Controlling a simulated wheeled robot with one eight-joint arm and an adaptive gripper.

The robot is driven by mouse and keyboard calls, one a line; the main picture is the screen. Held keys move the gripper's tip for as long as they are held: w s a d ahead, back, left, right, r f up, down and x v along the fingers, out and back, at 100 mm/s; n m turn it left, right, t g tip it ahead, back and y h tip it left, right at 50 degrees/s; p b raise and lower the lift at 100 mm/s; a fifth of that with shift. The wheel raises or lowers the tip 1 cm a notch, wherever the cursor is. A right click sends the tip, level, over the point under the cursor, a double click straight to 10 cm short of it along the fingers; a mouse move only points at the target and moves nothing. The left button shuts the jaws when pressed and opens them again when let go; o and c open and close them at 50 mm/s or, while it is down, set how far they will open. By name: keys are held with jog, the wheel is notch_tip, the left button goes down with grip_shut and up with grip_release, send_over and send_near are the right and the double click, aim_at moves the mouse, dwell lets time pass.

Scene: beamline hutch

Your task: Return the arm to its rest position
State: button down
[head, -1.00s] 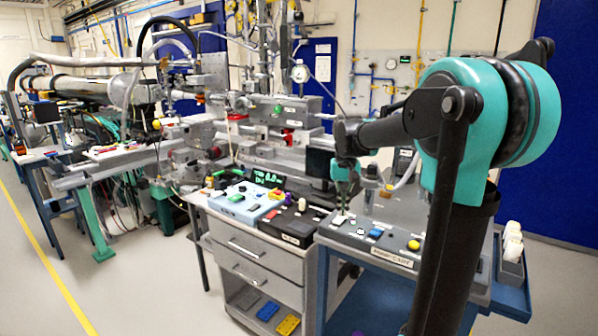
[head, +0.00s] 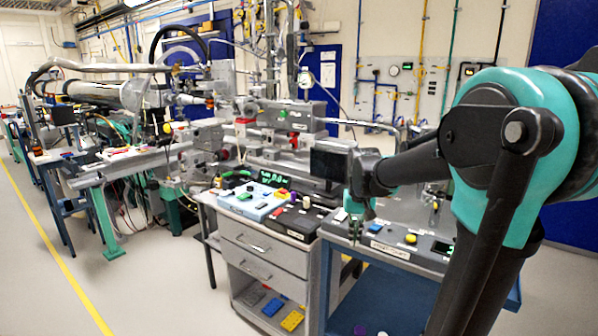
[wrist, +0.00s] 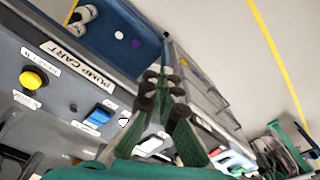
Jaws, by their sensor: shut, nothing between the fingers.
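My arm reaches in from the right side of the head view, its teal elbow large in front, with the forearm running left over the pump cart (head: 470,275). My gripper (head: 354,230) hangs at its end, pointing down at the cart's left edge. In the wrist view my gripper (wrist: 160,82) has its dark-tipped green fingers brought together, with nothing held. The cart's grey panel (wrist: 60,90) lies below and left of the fingers there. It carries a yellow button (wrist: 33,80) and a blue switch (wrist: 98,115). I cannot tell the exact gap between fingers and cart.
A grey drawer cabinet (head: 262,250) stands left of the cart, with a pale blue control box (head: 250,203) on top. Beamline equipment with a dark screen (head: 330,163) stands behind my gripper. Open floor (head: 150,290) lies to the left, crossed by a yellow line.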

jog(key=s+d+f+t, duration=0.2)
jog(key=s+f+t, duration=0.1)
jog(key=s+f, duration=1)
jog(key=s, duration=0.3)
jog(key=shift+s+d+f+n, duration=0.25)
jog(key=shift+s+d+n, duration=0.05)
jog(key=shift+s+n, duration=0.1)
